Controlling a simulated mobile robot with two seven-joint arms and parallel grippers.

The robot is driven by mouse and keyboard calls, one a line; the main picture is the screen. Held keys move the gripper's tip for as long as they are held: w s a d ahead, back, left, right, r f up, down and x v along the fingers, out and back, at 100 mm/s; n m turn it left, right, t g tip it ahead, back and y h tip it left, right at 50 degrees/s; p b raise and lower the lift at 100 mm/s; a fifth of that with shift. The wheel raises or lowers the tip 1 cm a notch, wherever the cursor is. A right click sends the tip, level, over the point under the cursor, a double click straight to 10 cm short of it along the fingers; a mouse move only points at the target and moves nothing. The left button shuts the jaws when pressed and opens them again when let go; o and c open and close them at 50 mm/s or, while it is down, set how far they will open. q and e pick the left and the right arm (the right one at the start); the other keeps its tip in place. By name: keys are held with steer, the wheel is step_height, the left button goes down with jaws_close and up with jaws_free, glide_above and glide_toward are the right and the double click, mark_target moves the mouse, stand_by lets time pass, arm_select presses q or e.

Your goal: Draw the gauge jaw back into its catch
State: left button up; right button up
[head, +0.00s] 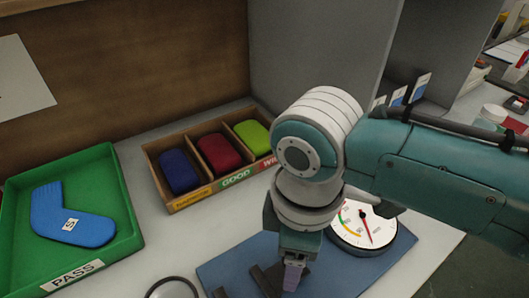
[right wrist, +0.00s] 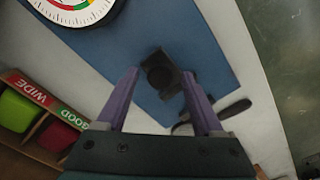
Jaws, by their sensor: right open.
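The gauge has a round white dial (head: 355,232) with a coloured band and a red needle, on a blue base (head: 336,272). The dial also shows at the top left of the right wrist view (right wrist: 88,18). A dark block with a round recess (right wrist: 161,73), which looks like the gauge jaw, stands on the base (right wrist: 150,35). My right gripper (right wrist: 161,76) is open, its purple fingers to either side of the block in that view; contact cannot be told. In the head view my right gripper (head: 292,278) partly hides dark parts (head: 266,281). My left gripper is out of view.
A green PASS tray (head: 128,205) holding a blue sock (head: 68,214) is at left. A wooden divided box (head: 158,150) holds blue, red and lime pieces behind my right arm.

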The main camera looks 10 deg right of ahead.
jaws_close()
stand_by(0.4)
stand_by(0.9)
